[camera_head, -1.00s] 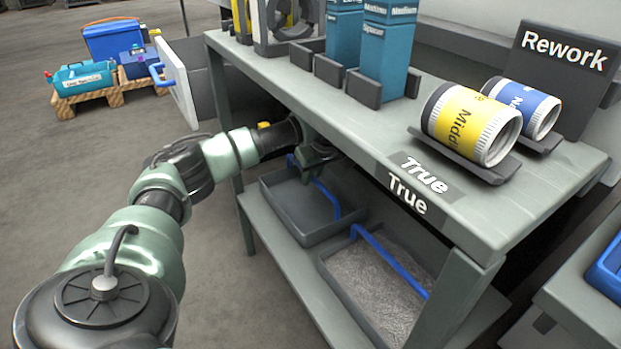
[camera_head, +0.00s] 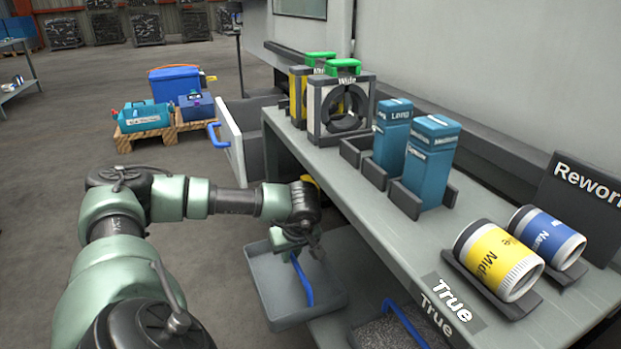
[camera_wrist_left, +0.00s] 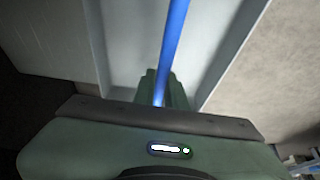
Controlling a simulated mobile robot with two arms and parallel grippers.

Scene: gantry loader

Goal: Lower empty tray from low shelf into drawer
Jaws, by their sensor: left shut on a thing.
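The empty grey tray (camera_head: 272,289) with a blue handle (camera_head: 302,280) hangs in front of the low shelf (camera_head: 338,318), partly out past its edge. My left gripper (camera_head: 296,247) is shut on the blue handle. In the left wrist view the blue handle (camera_wrist_left: 173,45) runs up from between the gripper's fingers (camera_wrist_left: 160,95), with the tray's pale inside (camera_wrist_left: 130,40) behind it. An open drawer (camera_head: 230,140) with a white front and blue handle stands out beyond the bench's far end. My right gripper is not in view.
A second tray (camera_head: 385,332), filled with grey material, stays on the low shelf. The bench top (camera_head: 340,165) carries blue boxes, framed rings and yellow and blue cylinders. A wooden pallet (camera_head: 160,130) with containers stands beyond the drawer.

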